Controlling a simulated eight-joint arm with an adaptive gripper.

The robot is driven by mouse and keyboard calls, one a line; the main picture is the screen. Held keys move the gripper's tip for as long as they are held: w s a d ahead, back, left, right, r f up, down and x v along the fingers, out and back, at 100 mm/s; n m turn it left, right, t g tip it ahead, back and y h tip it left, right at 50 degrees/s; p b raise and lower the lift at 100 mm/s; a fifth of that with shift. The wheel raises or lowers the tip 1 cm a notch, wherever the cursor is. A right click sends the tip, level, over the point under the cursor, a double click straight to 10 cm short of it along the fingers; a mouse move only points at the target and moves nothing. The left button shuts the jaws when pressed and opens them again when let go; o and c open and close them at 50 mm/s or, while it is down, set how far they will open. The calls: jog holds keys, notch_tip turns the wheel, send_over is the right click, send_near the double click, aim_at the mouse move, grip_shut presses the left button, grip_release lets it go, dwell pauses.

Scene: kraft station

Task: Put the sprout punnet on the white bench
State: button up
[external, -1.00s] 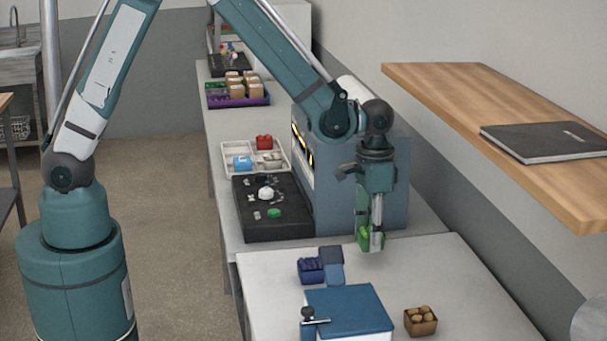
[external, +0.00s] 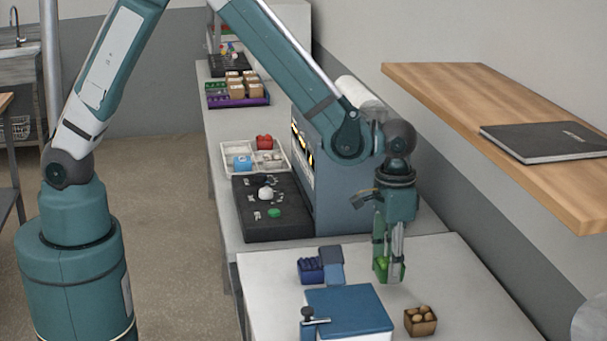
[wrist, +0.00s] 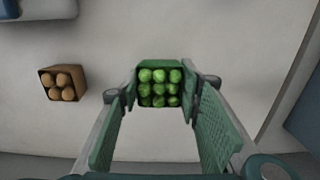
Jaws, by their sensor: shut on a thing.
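The sprout punnet (wrist: 159,88) is a small green box of round green sprouts. In the wrist view it sits between the two fingertips of my gripper (wrist: 160,95), which is shut on it. In the external view the punnet (external: 384,270) is at the lower end of my gripper (external: 389,272), over the white bench (external: 450,290), right of the blue punnet. I cannot tell whether its base touches the bench top.
A punnet of brown round items (external: 420,321) stands nearer the front; it also shows in the wrist view (wrist: 63,83). A blue-lidded box (external: 348,308) and a dark blue punnet (external: 311,269) stand to the left. Bench surface right of my gripper is clear. A wooden shelf (external: 450,100) juts out at right.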

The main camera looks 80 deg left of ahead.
jog(key=shift+d, duration=0.85)
jog(key=shift+d, duration=0.1)
jog(key=shift+d, duration=0.2)
jog(key=shift+d+f, duration=0.15)
jog(key=shift+d, duration=0.1)
jog(key=shift+f, duration=1.6)
jog(key=shift+f, duration=0.15)
jog(key=o, duration=0.9)
jog(key=shift+r, duration=0.2)
